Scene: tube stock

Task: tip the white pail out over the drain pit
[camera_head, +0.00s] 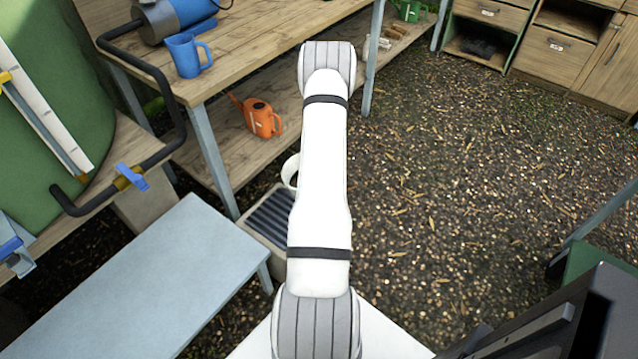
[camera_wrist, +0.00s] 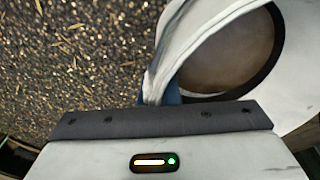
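The white pail (camera_wrist: 292,85) fills the upper right of the wrist view. Its round opening shows a brownish inside with a dark edge, and I cannot tell whether that is contents or bottom. In the head view only a white curved piece (camera_head: 289,171), apparently of the pail, shows left of my arm. My gripper (camera_wrist: 172,94) shows as a bit of blue finger at the pail's white loop and appears shut on it; the fingertips are mostly hidden. The drain pit (camera_head: 268,215), a pale box with a dark slatted grate, lies just left of my arm, partly covered by it.
A grey-blue bench (camera_head: 150,280) stands at the lower left. A wooden table (camera_head: 245,50) holds a blue jug (camera_head: 188,56); an orange watering can (camera_head: 260,118) sits on its lower shelf. Gravel floor (camera_head: 450,170) to the right is open. Wooden cabinets (camera_head: 560,50) stand at the back.

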